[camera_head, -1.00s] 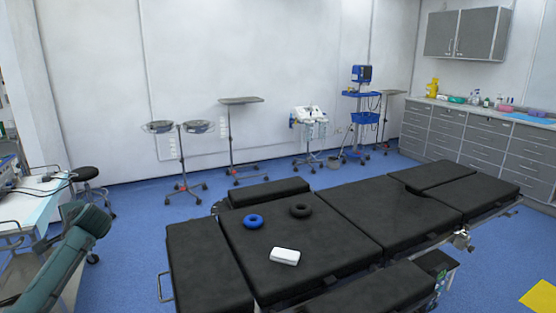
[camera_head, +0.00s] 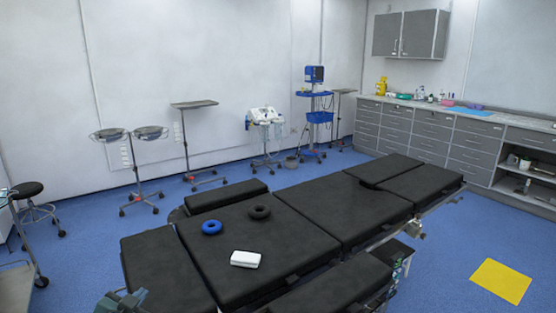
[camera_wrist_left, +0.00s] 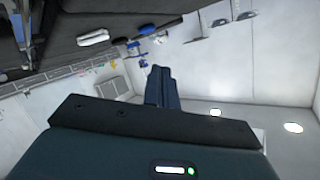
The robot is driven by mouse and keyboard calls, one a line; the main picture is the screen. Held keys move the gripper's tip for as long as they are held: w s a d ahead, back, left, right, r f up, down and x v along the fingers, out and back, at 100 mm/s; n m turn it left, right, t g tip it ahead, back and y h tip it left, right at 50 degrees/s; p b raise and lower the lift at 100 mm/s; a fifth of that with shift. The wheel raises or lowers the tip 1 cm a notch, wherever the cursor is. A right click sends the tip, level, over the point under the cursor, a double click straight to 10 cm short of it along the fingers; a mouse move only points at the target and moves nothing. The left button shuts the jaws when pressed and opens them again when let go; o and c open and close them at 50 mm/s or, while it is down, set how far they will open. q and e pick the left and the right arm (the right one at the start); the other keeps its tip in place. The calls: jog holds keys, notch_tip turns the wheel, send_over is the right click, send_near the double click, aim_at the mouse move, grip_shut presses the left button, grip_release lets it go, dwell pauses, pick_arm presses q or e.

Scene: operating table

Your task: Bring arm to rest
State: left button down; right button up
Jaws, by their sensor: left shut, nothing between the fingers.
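My left gripper (camera_head: 122,299) shows at the bottom left edge of the head view, in front of the near end of the operating table (camera_head: 160,265). Most of the arm is out of the picture. In the left wrist view, my left gripper's fingers (camera_wrist_left: 158,72) are together, with nothing between them. No thing touches the gripper in these views. My right gripper is not in view.
Wheeled stands (camera_head: 187,150) line the back wall. Grey cabinets (camera_head: 432,140) stand at right. A yellow floor patch (camera_head: 501,281) lies on open blue floor.

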pick_arm(q)
jog(key=s+d+f+g+h, duration=0.1)
jog(key=s+d+f, duration=0.3)
jog(key=s, duration=0.5)
jog(key=s+d+f+n+g+h, duration=0.1)
jog(key=s+d+f, duration=0.3)
jog(key=s+d, duration=0.5)
jog(key=s+d+f+n+g+h, duration=0.1)
jog(key=s+d+f, duration=0.3)
jog(key=s, duration=0.5)
jog(key=d+g, duration=0.1)
jog(key=d, duration=0.1)
jog(key=shift+s+d+f+h, duration=0.2)
jog(key=shift+s+d+h, duration=0.1)
jog(key=shift+d+h, duration=0.1)
